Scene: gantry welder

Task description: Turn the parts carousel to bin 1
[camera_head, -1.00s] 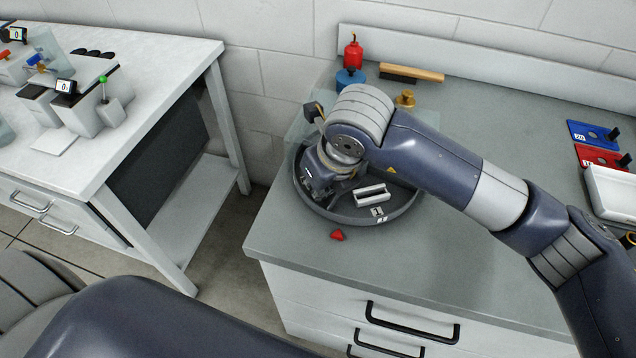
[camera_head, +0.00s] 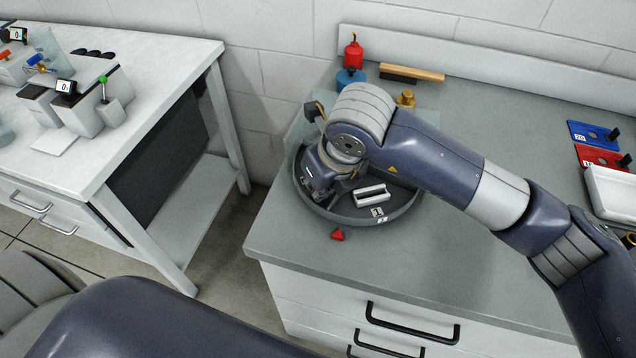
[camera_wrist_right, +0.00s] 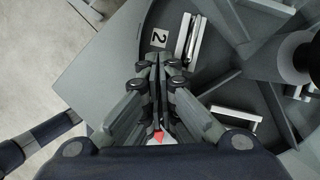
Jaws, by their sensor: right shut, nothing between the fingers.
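The parts carousel (camera_head: 402,211) is a round grey tray with dividers, near the left end of the grey bench. A red pointer (camera_head: 337,235) lies on the bench at its front edge. Small white number labels (camera_head: 379,212) are on its front right, too small to read surely. My right gripper (camera_head: 318,184) is over the left part of the carousel, its fingertips hidden in the head view. In the right wrist view its fingers (camera_wrist_right: 160,68) are shut and empty, close to the carousel's (camera_wrist_right: 215,65) rim. A label "2" (camera_wrist_right: 159,38) shows just beyond them. My left gripper is out of view.
A pale metal part (camera_head: 371,195) lies in a carousel compartment. Blue (camera_head: 592,135) and red (camera_head: 600,157) plates lie at right. The bench's middle is clear.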

